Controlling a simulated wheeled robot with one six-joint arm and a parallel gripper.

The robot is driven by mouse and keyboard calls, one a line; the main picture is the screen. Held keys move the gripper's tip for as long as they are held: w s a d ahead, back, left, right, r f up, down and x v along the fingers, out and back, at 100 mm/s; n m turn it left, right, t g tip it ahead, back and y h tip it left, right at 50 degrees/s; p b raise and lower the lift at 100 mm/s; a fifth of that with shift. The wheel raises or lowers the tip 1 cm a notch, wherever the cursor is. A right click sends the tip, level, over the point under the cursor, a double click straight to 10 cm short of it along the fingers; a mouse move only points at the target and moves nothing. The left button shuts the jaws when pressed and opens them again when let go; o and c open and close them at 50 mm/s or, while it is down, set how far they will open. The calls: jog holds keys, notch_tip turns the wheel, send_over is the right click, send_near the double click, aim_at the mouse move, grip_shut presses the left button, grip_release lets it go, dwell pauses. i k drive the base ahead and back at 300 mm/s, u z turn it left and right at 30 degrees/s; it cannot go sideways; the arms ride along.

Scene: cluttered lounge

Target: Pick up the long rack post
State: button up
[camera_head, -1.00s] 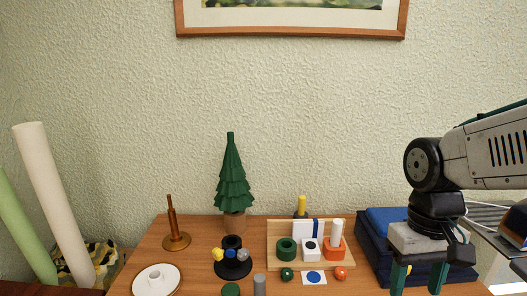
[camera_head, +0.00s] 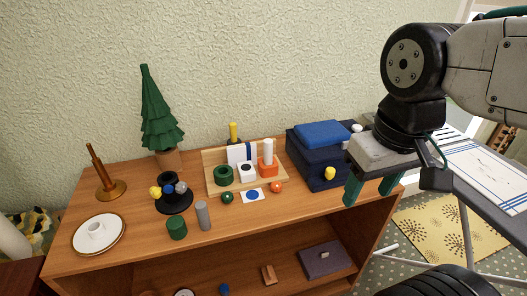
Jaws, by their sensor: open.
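No piece is clearly marked as the long rack post. Upright post-like pieces are a grey cylinder (camera_head: 203,215) at the shelf's front, a white cylinder (camera_head: 268,151) in an orange block (camera_head: 268,167), a yellow post (camera_head: 234,131) behind the wooden rack (camera_head: 216,158), and a brown post on a round base (camera_head: 98,165) at the left. I cannot tell which is meant. My gripper (camera_head: 371,189) is open and points down at the right, with teal fingers apart. It is in front of the right end of the cabinet, right of all these pieces, with nothing seen between its fingers.
The wooden cabinet top (camera_head: 140,235) also holds a green tree (camera_head: 160,115), a white plate (camera_head: 85,243), a green cylinder (camera_head: 176,228), small balls and a navy box (camera_head: 312,165) beside my gripper. Below, an open shelf holds a dark book-like block (camera_head: 323,259). A patterned rug (camera_head: 435,235) lies right.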

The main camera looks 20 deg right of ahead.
aim_at(268, 143)
jog(key=k, duration=1.25)
jog(key=u, duration=1.05)
jog(key=i, duration=1.65)
jog(key=z, duration=0.6)
